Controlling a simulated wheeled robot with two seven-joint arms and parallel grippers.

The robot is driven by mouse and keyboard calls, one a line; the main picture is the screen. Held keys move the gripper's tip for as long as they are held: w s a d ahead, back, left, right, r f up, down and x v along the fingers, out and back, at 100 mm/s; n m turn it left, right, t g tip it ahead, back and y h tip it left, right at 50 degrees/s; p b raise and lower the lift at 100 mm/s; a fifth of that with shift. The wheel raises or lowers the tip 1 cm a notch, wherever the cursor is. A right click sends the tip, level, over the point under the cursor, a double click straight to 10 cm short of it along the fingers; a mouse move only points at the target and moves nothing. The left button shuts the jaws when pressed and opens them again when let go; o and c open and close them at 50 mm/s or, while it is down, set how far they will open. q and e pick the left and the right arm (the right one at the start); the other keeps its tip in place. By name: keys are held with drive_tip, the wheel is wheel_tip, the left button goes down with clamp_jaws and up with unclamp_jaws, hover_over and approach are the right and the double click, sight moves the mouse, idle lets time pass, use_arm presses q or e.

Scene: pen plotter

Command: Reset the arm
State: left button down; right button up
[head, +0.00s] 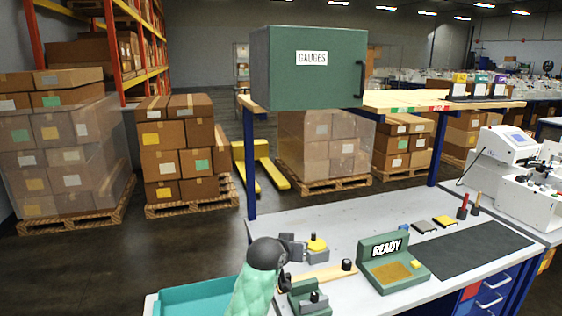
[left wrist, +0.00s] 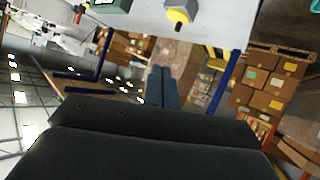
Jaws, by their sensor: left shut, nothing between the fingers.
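A light wooden arm (head: 322,275) with a black knob (head: 347,265) at its right end lies on the white bench, partly hidden by my left arm. A green device with a READY sign (head: 386,247) and a yellowish panel stands to its right. A grey box with a yellow button (head: 317,243) stands behind the wooden arm; it also shows at the top of the left wrist view (left wrist: 178,16). My left gripper (head: 298,250) is beside this box, to its left in the head view. Its fingers (left wrist: 165,88) are together and empty. My right gripper is not in view.
A green GAUGES cabinet (head: 312,75) sits on the shelf above the bench. A dark mat (head: 470,250) lies on the right, with small flat items and upright red and black tools behind it. A teal tray (head: 205,298) is at front left. A small green block (head: 308,300) stands near my arm.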

use_arm(q)
drive_tip(key=s+a+f+n+g+y, duration=0.1)
drive_tip(key=s+a+f+g, duration=0.1)
drive_tip(key=s+a+f, duration=0.65)
drive_tip(key=s+a+f+g+y, duration=0.15)
drive_tip(key=s+a+f, duration=0.35)
drive_tip(key=s+f, duration=0.6)
drive_tip(key=s+a+f+g+y, duration=0.1)
drive_tip(key=s+a+f, duration=0.25)
drive_tip(key=s, duration=0.55)
drive_tip(key=s+a+f+g+y, duration=0.1)
drive_tip(key=s+a+f, duration=0.1)
drive_tip(key=s+a, duration=0.45)
drive_tip(key=s+a+f+g+y, duration=0.1)
drive_tip(key=s+a+f+g, duration=0.15)
drive_tip(key=s, duration=0.75)
drive_tip(key=s+d+f, duration=0.1)
drive_tip(key=s+f, duration=0.1)
drive_tip(key=f, duration=1.7)
drive_tip(key=s+d+f+g, duration=0.1)
drive_tip(key=s+d+f, duration=0.1)
drive_tip(key=f, duration=1.8)
drive_tip(key=shift+s+d+f, duration=0.3)
drive_tip(key=shift+s, duration=0.2)
